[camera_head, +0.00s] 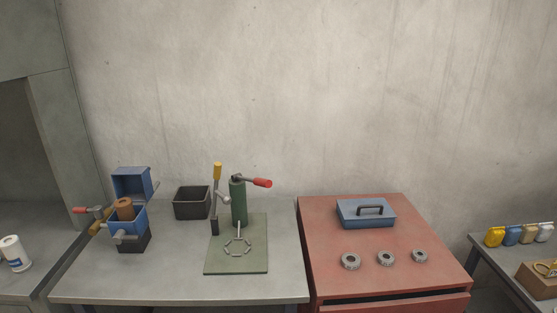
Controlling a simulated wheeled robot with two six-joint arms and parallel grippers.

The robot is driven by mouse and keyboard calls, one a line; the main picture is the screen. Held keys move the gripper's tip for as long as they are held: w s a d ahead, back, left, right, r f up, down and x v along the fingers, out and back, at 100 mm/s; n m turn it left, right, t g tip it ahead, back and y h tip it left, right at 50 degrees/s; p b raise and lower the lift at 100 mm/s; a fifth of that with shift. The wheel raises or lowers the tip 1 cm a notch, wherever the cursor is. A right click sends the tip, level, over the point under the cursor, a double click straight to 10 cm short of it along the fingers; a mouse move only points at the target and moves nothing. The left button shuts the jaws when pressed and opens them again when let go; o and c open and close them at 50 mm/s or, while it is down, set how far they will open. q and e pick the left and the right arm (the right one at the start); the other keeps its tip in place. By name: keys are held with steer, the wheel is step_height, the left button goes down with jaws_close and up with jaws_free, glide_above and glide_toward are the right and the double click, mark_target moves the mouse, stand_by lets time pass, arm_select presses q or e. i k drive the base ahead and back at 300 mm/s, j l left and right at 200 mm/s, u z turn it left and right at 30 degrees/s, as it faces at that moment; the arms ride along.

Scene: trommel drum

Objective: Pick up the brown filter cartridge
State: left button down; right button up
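The brown filter cartridge (124,206) stands upright in an open blue housing (127,226) on the left part of the grey table. Only its top shows above the housing rim; its lower part is hidden. The housing's blue lid (131,183) is raised behind it. A red-tipped handle (88,211) sticks out at the housing's left. Neither of my grippers is in the head view.
The grey table (170,285) has a black bin (192,203) and a green press (238,205) with levers. Its front left is clear. A red cabinet (400,285) holds a blue case (366,213) and several grey rings (385,258). A white roll (14,253) stands far left.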

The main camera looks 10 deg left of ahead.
mark_target(124, 207)
steer(key=u, duration=1.45)
